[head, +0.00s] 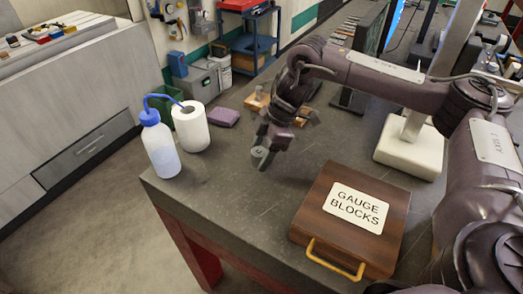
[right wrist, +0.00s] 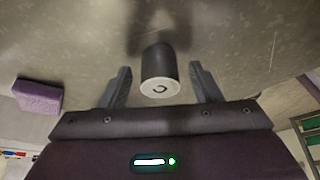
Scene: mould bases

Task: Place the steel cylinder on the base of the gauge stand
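The steel cylinder (head: 262,157) is a short grey cylinder near the middle of the dark bench. My right gripper (head: 268,150) is right over it, pointing down. In the right wrist view the cylinder (right wrist: 159,70) is between the two fingers of that gripper (right wrist: 163,85), with a gap on each side. The fingers are open and do not touch it. A pale base with an upright column (head: 408,150) stands at the right, partly behind my right arm. It looks like the gauge stand, but I cannot be sure. My left gripper is not in view.
A wooden gauge-blocks box (head: 335,240) with a yellow handle is at the front. A wash bottle (head: 160,148), a paper roll (head: 190,128) and a purple sponge (head: 222,117) are at the left; the sponge also shows in the right wrist view (right wrist: 38,96). Wooden pieces (head: 257,101) lie behind.

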